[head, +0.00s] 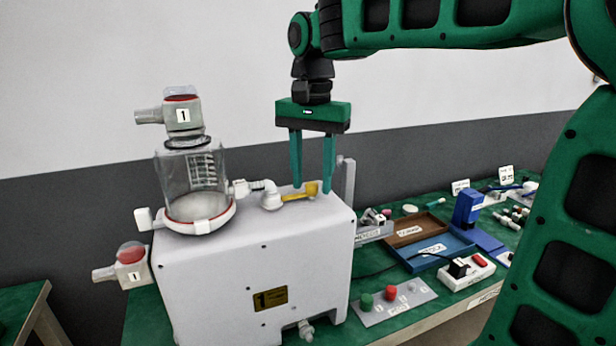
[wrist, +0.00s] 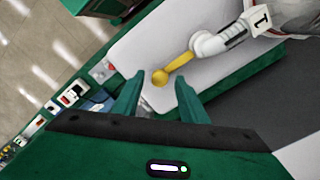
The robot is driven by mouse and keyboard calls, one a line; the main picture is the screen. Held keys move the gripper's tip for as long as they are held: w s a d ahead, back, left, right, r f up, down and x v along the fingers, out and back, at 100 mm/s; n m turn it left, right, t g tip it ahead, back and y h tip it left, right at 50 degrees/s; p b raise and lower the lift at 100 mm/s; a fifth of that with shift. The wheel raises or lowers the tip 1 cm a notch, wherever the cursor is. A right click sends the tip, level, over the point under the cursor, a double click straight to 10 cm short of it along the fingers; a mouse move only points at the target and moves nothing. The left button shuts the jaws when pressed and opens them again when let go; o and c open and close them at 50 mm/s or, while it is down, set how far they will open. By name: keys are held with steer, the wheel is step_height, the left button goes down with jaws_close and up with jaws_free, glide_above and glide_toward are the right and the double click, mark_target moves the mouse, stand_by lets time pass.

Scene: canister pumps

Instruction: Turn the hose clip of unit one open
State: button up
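My gripper (head: 312,190) is open and points down above the box top near the clip. In the wrist view its fingers (wrist: 158,98) are apart, with the clip's round end just beyond them. Contact cannot be told.
A grey upright post (head: 346,180) stands behind the box's right end. On the green table to the right are a button panel (head: 392,300), a brown tray (head: 413,228), a blue tray (head: 440,252) and a power strip (head: 467,272).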

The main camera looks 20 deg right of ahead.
jaws_close()
steer(key=shift+n, duration=0.3)
steer(key=n, duration=0.3)
steer(key=shift+n, duration=0.3)
steer(key=n, duration=0.4)
steer(key=shift+r+n, duration=0.1)
steer(key=shift+n, duration=0.2)
steer(key=n, duration=0.4)
steer(key=shift+n, duration=2.5)
